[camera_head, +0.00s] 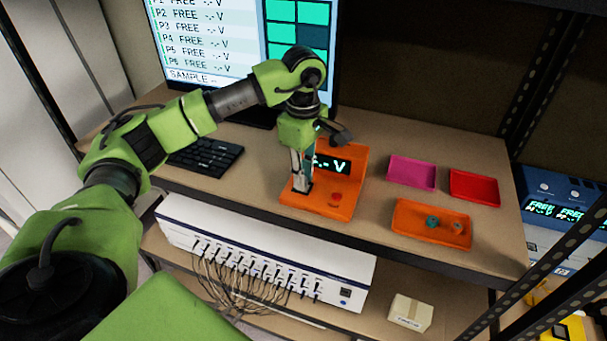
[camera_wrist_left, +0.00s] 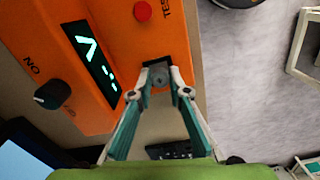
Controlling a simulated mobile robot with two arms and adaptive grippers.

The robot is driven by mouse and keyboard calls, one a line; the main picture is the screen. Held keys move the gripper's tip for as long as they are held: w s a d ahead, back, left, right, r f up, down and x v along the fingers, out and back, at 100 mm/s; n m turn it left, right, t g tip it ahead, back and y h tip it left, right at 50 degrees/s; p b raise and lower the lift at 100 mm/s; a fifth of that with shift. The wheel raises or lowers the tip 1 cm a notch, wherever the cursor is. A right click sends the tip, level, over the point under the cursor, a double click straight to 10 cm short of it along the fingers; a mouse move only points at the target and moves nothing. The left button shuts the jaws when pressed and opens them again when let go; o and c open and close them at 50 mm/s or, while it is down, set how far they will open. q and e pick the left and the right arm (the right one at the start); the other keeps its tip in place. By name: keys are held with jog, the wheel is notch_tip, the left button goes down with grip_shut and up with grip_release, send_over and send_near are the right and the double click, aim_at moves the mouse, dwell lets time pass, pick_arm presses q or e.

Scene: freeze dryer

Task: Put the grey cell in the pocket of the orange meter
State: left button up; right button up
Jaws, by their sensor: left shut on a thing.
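The orange meter (camera_head: 348,180) stands on the bench, with a lit green display on its upright part and a red button on its base. My left gripper (camera_head: 302,187) points down over the left part of the meter's base. In the left wrist view, my left gripper (camera_wrist_left: 160,92) is shut on the small round grey cell (camera_wrist_left: 160,76). The cell is at the dark pocket (camera_wrist_left: 147,75) of the meter, which also shows there (camera_wrist_left: 175,30). The fingers and cell hide part of the pocket; I cannot tell how deep the cell sits. My right gripper is not in view.
An orange tray (camera_head: 405,231) holds a teal cell (camera_head: 432,221) and another small cell (camera_head: 457,227). A magenta tray (camera_head: 411,172) and a red tray (camera_head: 475,187) lie behind it. A keyboard (camera_head: 205,157) and monitor (camera_head: 215,45) stand left. A cabled white unit (camera_head: 330,272) is below.

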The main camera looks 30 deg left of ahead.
pick_arm(q)
jog(key=shift+f+b, duration=0.5)
jog(key=shift+f, duration=0.1)
jog(key=shift+r, duration=0.2)
dwell(0.5)
jog(key=shift+f, duration=0.2)
jog(key=o, duration=1)
jog(key=shift+r, duration=0.1)
notch_tip(320, 180, up, 12)
